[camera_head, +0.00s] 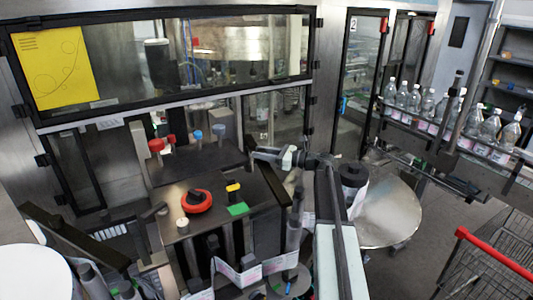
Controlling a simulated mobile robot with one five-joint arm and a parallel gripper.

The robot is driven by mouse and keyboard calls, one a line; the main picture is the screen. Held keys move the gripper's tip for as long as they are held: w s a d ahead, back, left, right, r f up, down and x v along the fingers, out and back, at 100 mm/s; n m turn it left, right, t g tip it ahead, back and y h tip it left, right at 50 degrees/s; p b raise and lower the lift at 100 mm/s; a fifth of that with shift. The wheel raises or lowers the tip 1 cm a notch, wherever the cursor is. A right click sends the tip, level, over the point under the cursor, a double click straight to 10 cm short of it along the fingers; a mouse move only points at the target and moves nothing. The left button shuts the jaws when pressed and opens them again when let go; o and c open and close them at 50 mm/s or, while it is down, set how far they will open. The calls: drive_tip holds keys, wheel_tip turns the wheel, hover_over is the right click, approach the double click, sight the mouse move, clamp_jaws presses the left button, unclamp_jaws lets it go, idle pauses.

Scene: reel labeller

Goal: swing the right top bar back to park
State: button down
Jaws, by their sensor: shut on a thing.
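The right top bar (272,184) is a dark bar on the right side of the labeller's dark top plate. It slants from its far end near the plate's back right corner down toward the front right. My gripper (262,155) reaches in from the right and is shut on the right top bar near its far end. The fingers partly cover that end, so the exact contact is hard to see.
Another dark bar (75,236) lies at left. A round metal table (388,212) stands right of my arm. Bottles (428,104) line a conveyor; a red-handled cart (495,255) stands front right.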

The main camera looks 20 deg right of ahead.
drive_tip(key=shift+a, duration=0.2)
drive_tip(key=c, duration=1)
unclamp_jaws()
drive_tip(key=shift+a, duration=0.15)
drive_tip(key=shift+c, duration=0.2)
drive_tip(key=shift+d, duration=0.2)
drive_tip(key=v, duration=0.7)
drive_tip(key=shift+s+d, duration=0.2)
drive_tip(key=shift+d, duration=0.15)
drive_tip(key=shift+f, duration=0.1)
